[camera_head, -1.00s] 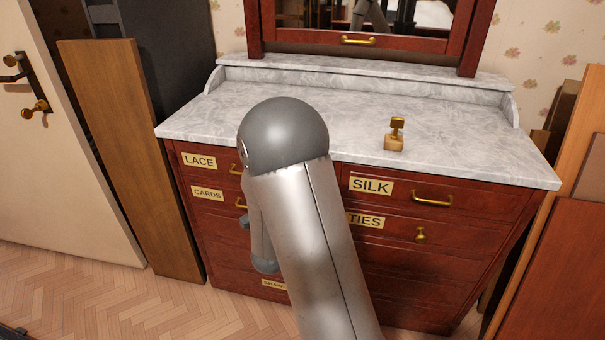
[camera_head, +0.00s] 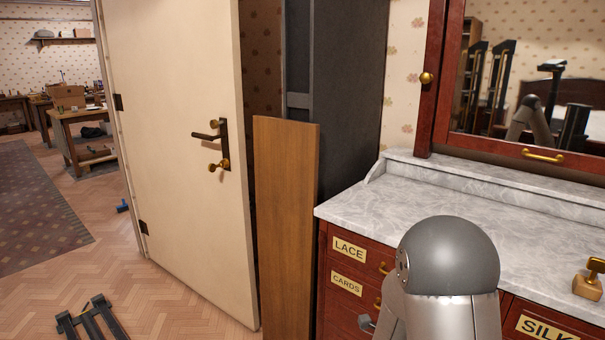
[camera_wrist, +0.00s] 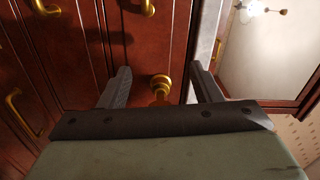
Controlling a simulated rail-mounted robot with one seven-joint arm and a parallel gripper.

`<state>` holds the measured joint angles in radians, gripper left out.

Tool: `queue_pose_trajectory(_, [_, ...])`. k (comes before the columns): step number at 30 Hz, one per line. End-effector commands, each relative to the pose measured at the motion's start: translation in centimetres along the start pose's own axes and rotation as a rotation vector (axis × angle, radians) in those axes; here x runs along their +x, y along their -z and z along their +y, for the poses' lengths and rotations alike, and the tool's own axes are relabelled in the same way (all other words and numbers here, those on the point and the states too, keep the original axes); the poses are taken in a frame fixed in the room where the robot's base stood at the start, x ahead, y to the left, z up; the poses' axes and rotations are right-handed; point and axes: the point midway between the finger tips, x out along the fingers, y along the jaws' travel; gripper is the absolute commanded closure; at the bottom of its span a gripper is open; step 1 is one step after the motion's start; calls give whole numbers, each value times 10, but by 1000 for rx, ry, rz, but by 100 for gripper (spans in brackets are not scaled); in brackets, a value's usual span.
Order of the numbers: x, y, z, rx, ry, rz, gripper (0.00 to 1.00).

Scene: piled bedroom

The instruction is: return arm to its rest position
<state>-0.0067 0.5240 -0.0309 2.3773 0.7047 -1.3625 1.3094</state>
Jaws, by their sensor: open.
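My arm (camera_head: 447,275) shows at the lower right of the head view, bent in front of the red-brown dresser (camera_head: 345,312). Its grey rounded joint overlaps the marble top in the picture.
A small brass-and-wood object (camera_head: 587,286) stands on the marble top (camera_head: 400,205). A brown board (camera_head: 285,220) leans left of the dresser, beside a cream door (camera_head: 185,90). A dark frame (camera_head: 92,320) lies on the floor. Open floor (camera_head: 150,275) extends left.

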Motion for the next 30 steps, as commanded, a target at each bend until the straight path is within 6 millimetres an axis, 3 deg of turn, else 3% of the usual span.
queue_pose_trajectory(1, [-1,-3,-11,-15,-26,-27,42])
queue_pose_trajectory(11, [-29,-37,-39,-233,-251,-297,42])
queue_pose_trajectory(14, [-50,-48,-53,-354,-327,-437,42])
queue_pose_trajectory(19, [-118,-54,-88,-677,-448,-783,42])
queue_pose_trajectory(23, [-186,-33,-112,-993,-509,-1089,42])
queue_pose_trajectory(27, [-250,13,-134,-1313,-549,-1383,42])
queue_pose_trajectory(30, [-283,47,-146,-1483,-573,-1541,42])
